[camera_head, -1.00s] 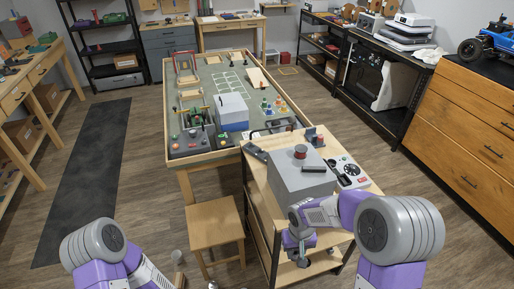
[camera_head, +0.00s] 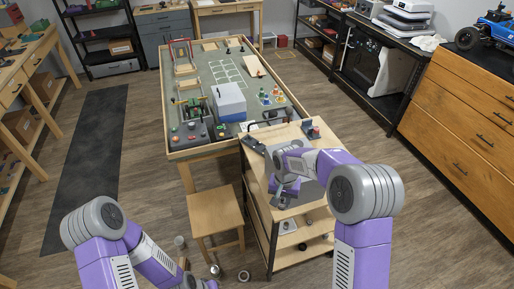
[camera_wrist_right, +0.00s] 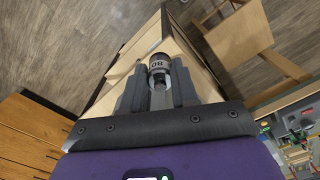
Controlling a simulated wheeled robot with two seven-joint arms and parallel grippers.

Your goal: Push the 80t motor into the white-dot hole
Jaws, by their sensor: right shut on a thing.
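A dark cylindrical motor with a pale printed band (camera_wrist_right: 158,66) is between the fingers of my right gripper (camera_wrist_right: 160,90) in the right wrist view. The gripper is shut on it, and the motor's round end points away from my wrist. The print is upside down and too small to read surely. In the head view my right gripper (camera_head: 279,190) hangs over the near part of the wooden cart (camera_head: 258,205), and my own arm hides much of the cart top. I cannot make out a white-dot hole. My left arm reaches the bottom edge, but its fingertips do not show.
A large worktable (camera_head: 272,69) with a blue-and-white box (camera_head: 229,101) stands behind the cart. A wooden stool (camera_head: 215,213) is left of the cart. Small round items (camera_head: 243,275) lie on the floor.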

